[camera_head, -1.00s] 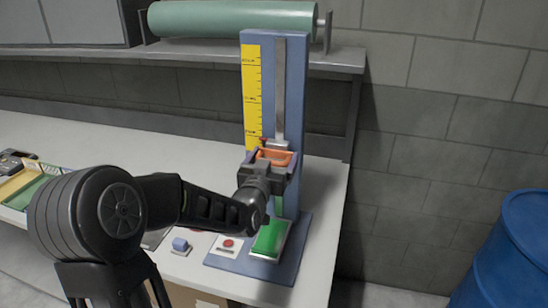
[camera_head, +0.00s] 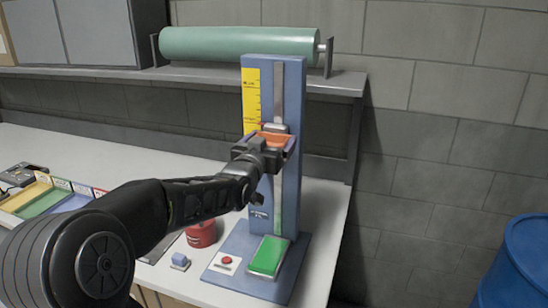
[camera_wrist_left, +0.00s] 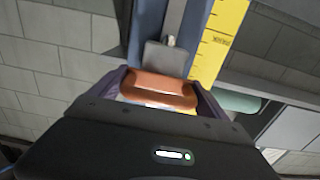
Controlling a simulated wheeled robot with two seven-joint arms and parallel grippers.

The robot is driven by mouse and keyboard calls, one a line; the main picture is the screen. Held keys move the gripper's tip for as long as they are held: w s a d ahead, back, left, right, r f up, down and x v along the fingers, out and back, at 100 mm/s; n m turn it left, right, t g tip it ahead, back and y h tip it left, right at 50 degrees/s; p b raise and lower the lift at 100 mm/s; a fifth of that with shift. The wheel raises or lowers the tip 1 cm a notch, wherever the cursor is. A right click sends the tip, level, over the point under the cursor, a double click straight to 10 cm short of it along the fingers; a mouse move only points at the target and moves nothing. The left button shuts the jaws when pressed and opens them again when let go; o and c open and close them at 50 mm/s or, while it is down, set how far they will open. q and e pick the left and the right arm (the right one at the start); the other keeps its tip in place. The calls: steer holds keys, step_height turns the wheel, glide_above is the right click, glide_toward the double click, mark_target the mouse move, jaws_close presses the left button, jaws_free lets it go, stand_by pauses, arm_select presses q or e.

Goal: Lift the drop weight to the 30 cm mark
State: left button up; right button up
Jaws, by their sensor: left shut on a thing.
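The drop weight shows as an orange handle (camera_head: 275,138) with a grey block (camera_head: 280,128) behind it, on the rail of a blue tower (camera_head: 292,90). A yellow scale (camera_head: 251,95) runs up the tower's left side; its numbers are too small to read. My left gripper (camera_head: 271,147) is shut on the orange handle, near the lower end of the scale and well above the green pad (camera_head: 268,256). In the left wrist view the handle (camera_wrist_left: 160,90) sits between the fingers, with the grey block (camera_wrist_left: 167,58) just beyond. My right gripper is out of view.
Colored trays (camera_head: 45,200) lie at left. A shelf with a green roll (camera_head: 240,43) is behind; a blue barrel (camera_head: 525,262) stands right.

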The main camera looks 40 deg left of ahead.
arm_select(q)
steer(key=shift+a+r, duration=0.1)
steer(key=shift+r, duration=0.3)
steer(key=o, duration=1.8)
steer(key=shift+s, duration=0.1)
steer(key=shift+f, duration=0.1)
steer(key=shift+s+f, duration=0.1)
steer(key=b+v, duration=0.3)
steer(key=v, duration=0.4)
steer(key=shift+s, duration=0.3)
